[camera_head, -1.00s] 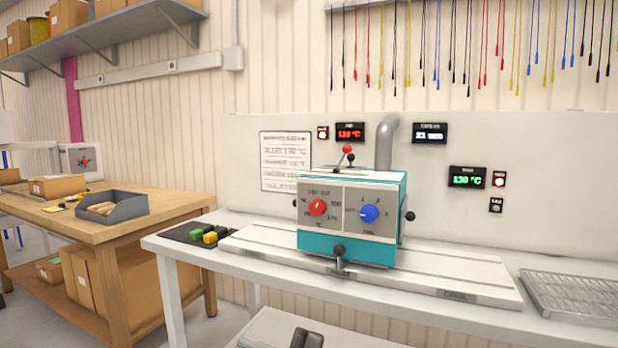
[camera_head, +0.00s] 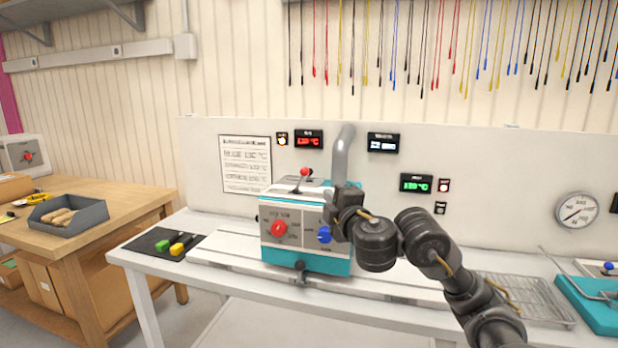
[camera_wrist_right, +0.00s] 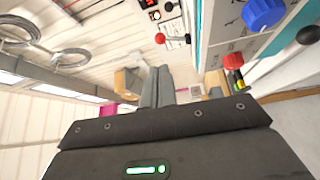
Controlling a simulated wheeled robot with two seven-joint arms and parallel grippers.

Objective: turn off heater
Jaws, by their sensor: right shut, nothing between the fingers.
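The heater is a teal and white box (camera_head: 284,262) on the white bench, with a grey front panel. A red knob (camera_head: 279,229) is on the left of the panel and a blue knob (camera_head: 323,235) on the right. In the wrist view the blue knob (camera_wrist_right: 263,13) and the red knob (camera_wrist_right: 234,61) show at the upper right. My right gripper (camera_head: 337,211) is in front of the heater's right side, close to the blue knob; contact cannot be told. In the wrist view its fingers (camera_wrist_right: 157,88) are together and empty. My left gripper is not in view.
Red (camera_head: 309,140) and green (camera_head: 415,184) displays and a grey pipe (camera_head: 342,155) are behind the heater. A black pad (camera_head: 150,241) with green and yellow blocks lies left. A wire rack (camera_head: 520,292) and a teal item (camera_head: 592,305) are right.

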